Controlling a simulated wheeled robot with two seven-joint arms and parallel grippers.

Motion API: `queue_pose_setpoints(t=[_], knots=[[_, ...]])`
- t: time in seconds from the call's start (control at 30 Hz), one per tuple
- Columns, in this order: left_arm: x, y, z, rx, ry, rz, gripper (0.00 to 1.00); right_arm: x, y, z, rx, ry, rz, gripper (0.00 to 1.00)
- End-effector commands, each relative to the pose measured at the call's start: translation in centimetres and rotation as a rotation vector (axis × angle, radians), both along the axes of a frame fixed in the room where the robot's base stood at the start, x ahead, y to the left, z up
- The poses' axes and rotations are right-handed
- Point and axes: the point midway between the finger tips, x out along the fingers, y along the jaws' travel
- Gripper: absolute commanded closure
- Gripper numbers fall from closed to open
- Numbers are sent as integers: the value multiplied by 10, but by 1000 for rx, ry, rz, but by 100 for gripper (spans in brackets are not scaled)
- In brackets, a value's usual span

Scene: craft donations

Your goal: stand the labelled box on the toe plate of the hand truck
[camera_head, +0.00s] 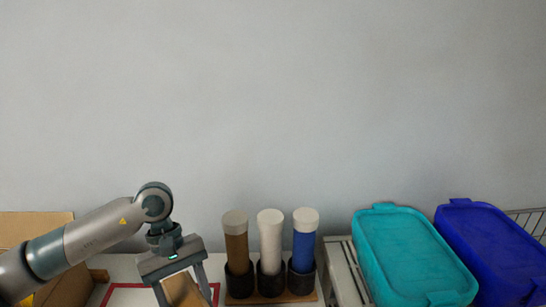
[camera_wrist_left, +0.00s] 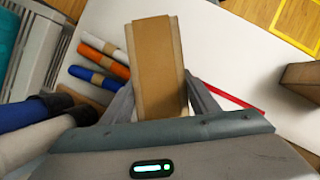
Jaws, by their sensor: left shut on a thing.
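My left gripper (camera_head: 187,290) is shut on a brown cardboard box (camera_head: 183,290). In the left wrist view the box (camera_wrist_left: 157,68) sits between the two fingers, with a plain tan face towards the camera. No label shows on the faces in view, so I cannot tell whether it is the labelled one. In the head view the lower part of the box is cut off by the frame edge. I cannot see the hand truck or its toe plate in either view. My right gripper is not in view.
A white table (camera_wrist_left: 225,60) bears a red outline (camera_head: 150,286). Right of my gripper stand brown (camera_head: 236,245), white (camera_head: 270,245) and blue (camera_head: 304,245) tubes in dark holders. Teal (camera_head: 410,255) and blue (camera_head: 495,250) bins are further right. A yellow outline (camera_wrist_left: 290,28) marks the wooden floor.

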Motion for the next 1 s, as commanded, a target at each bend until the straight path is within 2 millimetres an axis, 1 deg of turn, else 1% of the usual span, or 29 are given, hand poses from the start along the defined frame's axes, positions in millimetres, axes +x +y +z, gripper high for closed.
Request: queue_pose_setpoints(t=[0.1, 0.2, 0.4, 0.6, 1.0], knots=[[-11, 8, 0, 2, -3, -191, 84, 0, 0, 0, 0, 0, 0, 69], [-21, 16, -1, 3, -2, -342, 84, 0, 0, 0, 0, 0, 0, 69], [-34, 28, -2, 1, -1, -558, 84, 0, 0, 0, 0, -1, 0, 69], [-39, 32, -2, 0, -2, -638, 84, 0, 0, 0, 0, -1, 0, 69], [-39, 31, -2, -3, -2, -639, 84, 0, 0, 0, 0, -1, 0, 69]])
